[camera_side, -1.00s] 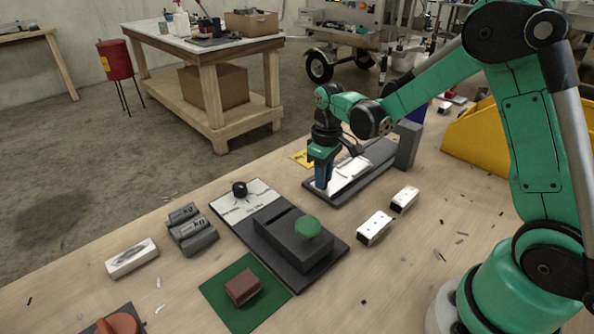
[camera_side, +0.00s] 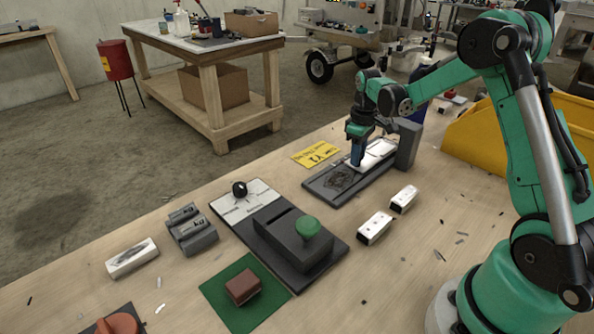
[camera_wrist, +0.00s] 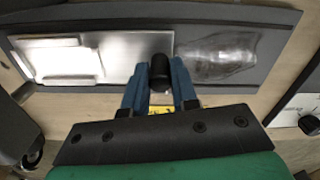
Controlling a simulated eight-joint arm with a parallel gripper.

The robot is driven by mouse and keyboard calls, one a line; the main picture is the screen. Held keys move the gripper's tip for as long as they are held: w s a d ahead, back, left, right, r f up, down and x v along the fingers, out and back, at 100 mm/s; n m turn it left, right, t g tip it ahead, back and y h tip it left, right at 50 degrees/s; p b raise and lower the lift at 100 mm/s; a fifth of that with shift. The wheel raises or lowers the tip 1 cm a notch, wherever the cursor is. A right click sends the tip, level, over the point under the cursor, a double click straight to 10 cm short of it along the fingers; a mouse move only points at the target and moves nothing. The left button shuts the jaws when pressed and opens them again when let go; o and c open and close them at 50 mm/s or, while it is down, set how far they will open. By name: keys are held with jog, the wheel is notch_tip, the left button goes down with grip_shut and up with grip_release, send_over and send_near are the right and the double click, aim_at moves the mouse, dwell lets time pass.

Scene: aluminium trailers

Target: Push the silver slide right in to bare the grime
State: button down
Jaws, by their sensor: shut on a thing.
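The silver slide (camera_side: 376,153) sits at the far right part of the dark grey base (camera_side: 318,184), close to a grey upright block. In the wrist view the slide (camera_wrist: 118,60) is a shiny plate with a black knob (camera_wrist: 160,73) at its edge. My gripper (camera_side: 357,163) is down at the slide's near-left end. In the wrist view my blue fingers (camera_wrist: 160,82) are shut on the black knob. A dark grime patch (camera_side: 342,180) lies bare on the base left of the slide; it also shows in the wrist view (camera_wrist: 217,56).
The grey block (camera_side: 408,144) stands at the base's right end. A yellow label (camera_side: 315,154) lies behind the base. Two white-and-black blocks (camera_side: 375,228) lie in front. A dark panel with a green button (camera_side: 307,227) stands nearer, and a yellow bin (camera_side: 490,135) is at right.

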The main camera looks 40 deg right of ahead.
jog(key=shift+d, duration=1.2)
jog(key=c, duration=0.7)
grip_release()
jog(key=shift+r, duration=2.8)
